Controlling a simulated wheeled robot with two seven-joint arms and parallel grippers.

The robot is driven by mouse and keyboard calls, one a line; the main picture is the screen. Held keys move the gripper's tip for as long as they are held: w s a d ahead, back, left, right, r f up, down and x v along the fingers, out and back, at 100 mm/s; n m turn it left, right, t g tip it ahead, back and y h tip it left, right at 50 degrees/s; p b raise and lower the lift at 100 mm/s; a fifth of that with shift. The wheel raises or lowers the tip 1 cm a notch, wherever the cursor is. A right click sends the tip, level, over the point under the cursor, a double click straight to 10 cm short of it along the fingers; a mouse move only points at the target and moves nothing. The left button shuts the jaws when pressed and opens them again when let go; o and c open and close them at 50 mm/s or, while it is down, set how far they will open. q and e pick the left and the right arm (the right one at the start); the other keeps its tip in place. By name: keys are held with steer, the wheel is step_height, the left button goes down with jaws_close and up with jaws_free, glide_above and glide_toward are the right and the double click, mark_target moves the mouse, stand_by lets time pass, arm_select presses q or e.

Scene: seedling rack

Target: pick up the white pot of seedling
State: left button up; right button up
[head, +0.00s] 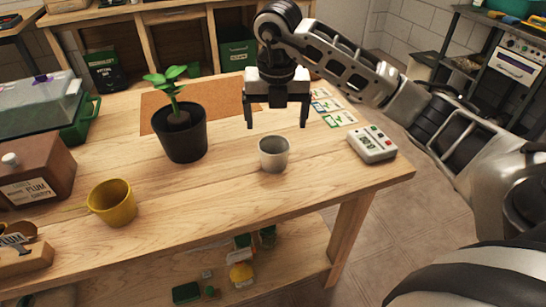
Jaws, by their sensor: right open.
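A small white pot (273,157) stands upright on the wooden table, right of the middle. No seedling shows in it; its inside looks plain and pale. My right gripper (276,123) hangs above and slightly behind the pot in the picture, fingers pointing down. Its two fingers are spread apart with nothing between them. It looks apart from the pot. A black pot (184,142) with a green-leaved seedling (172,84) stands to the left. My left gripper is not in view.
A yellow pot (111,204) stands front left, near a brown box (38,172). A grey device (372,144) lies near the right edge, with cards (332,108) behind it. A brown mat (215,97) lies at the back. The table (200,205) is clear in front of the white pot.

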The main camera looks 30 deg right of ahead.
glide_toward(274, 152)
steer(key=shift+s+a+f, duration=0.1)
steer(key=shift+s+f, duration=0.2)
steer(key=shift+f, duration=0.25)
steer(key=shift+s+a+f, duration=0.1)
steer(key=shift+s+f, duration=0.15)
steer(key=shift+f, duration=0.3)
steer(key=shift+w+f+p, duration=0.1)
steer(key=shift+f+p, duration=0.05)
steer(key=shift+f, duration=1.2)
steer(key=shift+w+f+p, duration=0.15)
steer(key=shift+f, duration=1.25)
steer(key=shift+c, duration=0.2)
steer(key=c, duration=1)
